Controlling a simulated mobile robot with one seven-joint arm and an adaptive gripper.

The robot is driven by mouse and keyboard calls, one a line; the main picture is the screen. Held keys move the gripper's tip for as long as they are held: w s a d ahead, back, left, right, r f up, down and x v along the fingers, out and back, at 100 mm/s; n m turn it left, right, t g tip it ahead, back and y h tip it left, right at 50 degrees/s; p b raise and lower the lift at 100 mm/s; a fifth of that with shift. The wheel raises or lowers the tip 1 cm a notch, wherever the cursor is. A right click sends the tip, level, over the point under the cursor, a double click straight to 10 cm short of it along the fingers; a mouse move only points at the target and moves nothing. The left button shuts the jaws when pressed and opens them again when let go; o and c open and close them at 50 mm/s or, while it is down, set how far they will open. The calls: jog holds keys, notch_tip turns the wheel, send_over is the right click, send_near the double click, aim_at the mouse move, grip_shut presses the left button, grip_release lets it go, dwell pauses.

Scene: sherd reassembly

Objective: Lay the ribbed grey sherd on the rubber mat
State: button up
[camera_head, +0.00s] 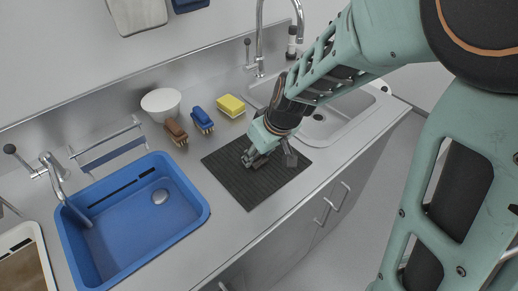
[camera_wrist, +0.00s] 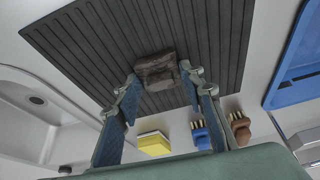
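The ribbed grey sherd (camera_wrist: 156,70) is a small dark brownish-grey piece lying on the dark ribbed rubber mat (camera_wrist: 85,45) in the wrist view. My gripper (camera_wrist: 159,77) is open, its two fingertips on either side of the sherd, with a narrow gap showing at each side. In the head view my gripper (camera_head: 271,160) is low over the middle of the mat (camera_head: 238,189), fingers spread. There the sherd is hidden behind the gripper or too small to make out.
A yellow sponge (camera_head: 231,105), a blue brush (camera_head: 202,120) and a brown brush (camera_head: 176,132) lie behind the mat, with a white bowl (camera_head: 161,103) beyond. A blue basin (camera_head: 190,222) is at the left. A sink (camera_head: 340,121) with a tall tap (camera_head: 259,40) is behind.

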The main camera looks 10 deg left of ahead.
jog(key=o, duration=0.3)
jog(key=shift+o, duration=0.2)
jog(key=shift+r+p, duration=0.25)
jog(key=shift+p, duration=0.05)
jog(key=p+v, duration=0.6)
jog(key=v, duration=0.6)
jog(key=shift+f, duration=0.1)
